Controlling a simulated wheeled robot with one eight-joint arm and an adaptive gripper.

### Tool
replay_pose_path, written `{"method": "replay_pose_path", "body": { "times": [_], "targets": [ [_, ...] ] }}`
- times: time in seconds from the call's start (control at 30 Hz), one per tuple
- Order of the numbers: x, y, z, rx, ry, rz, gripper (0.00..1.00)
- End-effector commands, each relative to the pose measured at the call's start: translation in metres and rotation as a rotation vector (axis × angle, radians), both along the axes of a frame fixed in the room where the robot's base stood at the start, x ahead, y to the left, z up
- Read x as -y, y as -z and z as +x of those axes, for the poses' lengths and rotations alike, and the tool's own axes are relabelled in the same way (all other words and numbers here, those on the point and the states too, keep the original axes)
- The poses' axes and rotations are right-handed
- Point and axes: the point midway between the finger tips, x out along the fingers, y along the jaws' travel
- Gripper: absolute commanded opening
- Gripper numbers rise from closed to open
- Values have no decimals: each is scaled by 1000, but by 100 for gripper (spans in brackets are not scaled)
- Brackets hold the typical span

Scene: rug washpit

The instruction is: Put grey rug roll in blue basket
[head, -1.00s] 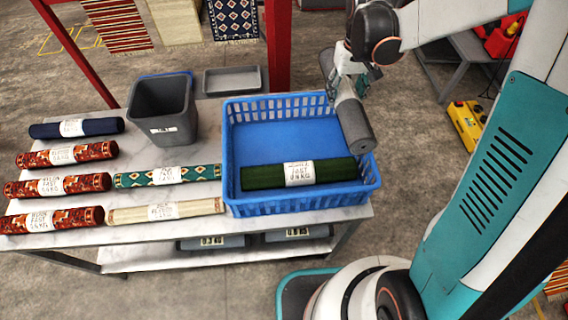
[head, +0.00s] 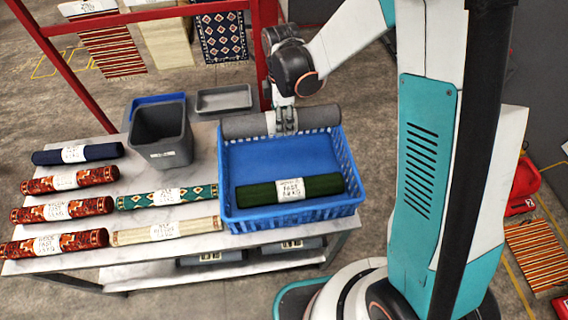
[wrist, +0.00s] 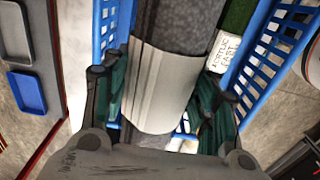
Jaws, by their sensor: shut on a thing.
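The grey rug roll (head: 244,127) is held by my gripper (head: 284,122), which is shut around its middle. In the head view the roll lies level, left to right, over the back part of the blue basket (head: 226,180), near the back rim. I cannot tell how high it is above the basket. In the wrist view the fingers (wrist: 160,105) grip the white label band of the grey roll (wrist: 185,25). A dark green rug roll (head: 325,185) with a white label lies in the front of the basket.
Left of the basket on the table (head: 195,250) lie several patterned, cream and navy rolls (head: 60,210). A grey bin (head: 160,135) and a shallow grey tray (head: 223,99) stand behind. A red frame (head: 262,60) with hanging rugs rises at the back. The basket's middle is free.

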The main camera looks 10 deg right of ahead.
Motion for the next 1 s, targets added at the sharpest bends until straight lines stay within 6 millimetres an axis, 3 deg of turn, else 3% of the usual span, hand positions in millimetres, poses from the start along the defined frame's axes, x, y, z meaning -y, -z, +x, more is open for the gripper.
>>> {"method": "replay_pose_path", "body": {
  "times": [0.1, 0.5, 0.87, 1.0],
  "targets": [
    [0, 32, 1, 0, 1, 0, 10],
    [0, 119, 0, 0, 3, 0, 10],
    [0, 145, 0, 0, 4, 0, 10],
    [0, 165, 0, 0, 4, 0, 10]
  ]
}}
